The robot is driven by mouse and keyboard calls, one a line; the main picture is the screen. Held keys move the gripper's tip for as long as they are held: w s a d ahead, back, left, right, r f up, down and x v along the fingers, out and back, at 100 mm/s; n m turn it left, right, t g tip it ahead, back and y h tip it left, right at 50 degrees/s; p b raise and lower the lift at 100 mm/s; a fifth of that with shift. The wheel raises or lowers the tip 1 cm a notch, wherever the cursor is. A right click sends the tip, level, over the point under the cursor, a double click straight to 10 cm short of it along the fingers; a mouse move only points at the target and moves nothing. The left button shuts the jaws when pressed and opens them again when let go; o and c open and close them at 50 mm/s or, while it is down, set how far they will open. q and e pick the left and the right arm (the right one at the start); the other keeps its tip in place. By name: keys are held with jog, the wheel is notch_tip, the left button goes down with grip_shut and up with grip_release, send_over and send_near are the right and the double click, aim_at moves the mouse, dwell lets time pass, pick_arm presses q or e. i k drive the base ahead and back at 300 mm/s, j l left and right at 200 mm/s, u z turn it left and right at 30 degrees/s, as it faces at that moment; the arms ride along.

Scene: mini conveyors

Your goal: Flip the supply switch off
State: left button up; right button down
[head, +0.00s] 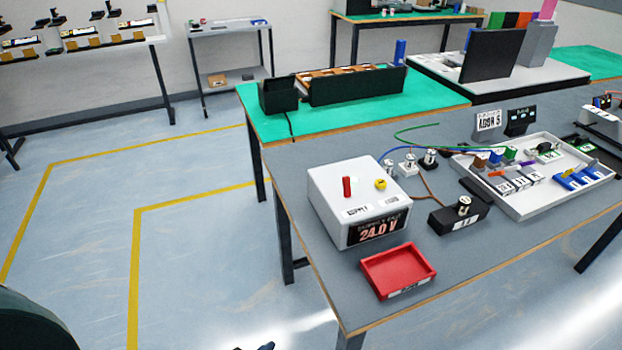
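The supply box (352,203) is a white unit standing near the left edge of the grey table. Its front display (378,231) reads 24.0 V. A red switch lever (347,187) stands upright on its top, with a label reading SUPPLY in front of it. A yellow knob (380,184) sits on the top to the right of the lever. A small dark part (264,346) at the bottom edge may be the tip of my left gripper; its fingers are cut off. It is well apart from the box. My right gripper is not in view.
A red tray (398,270) lies in front of the box. A black block (458,216) with a knob and a white component tray (527,209) stand to the right. Wires run behind the box. Floor left of the table is clear.

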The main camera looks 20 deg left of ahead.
aim_at(347, 185)
jog(key=j, duration=1.45)
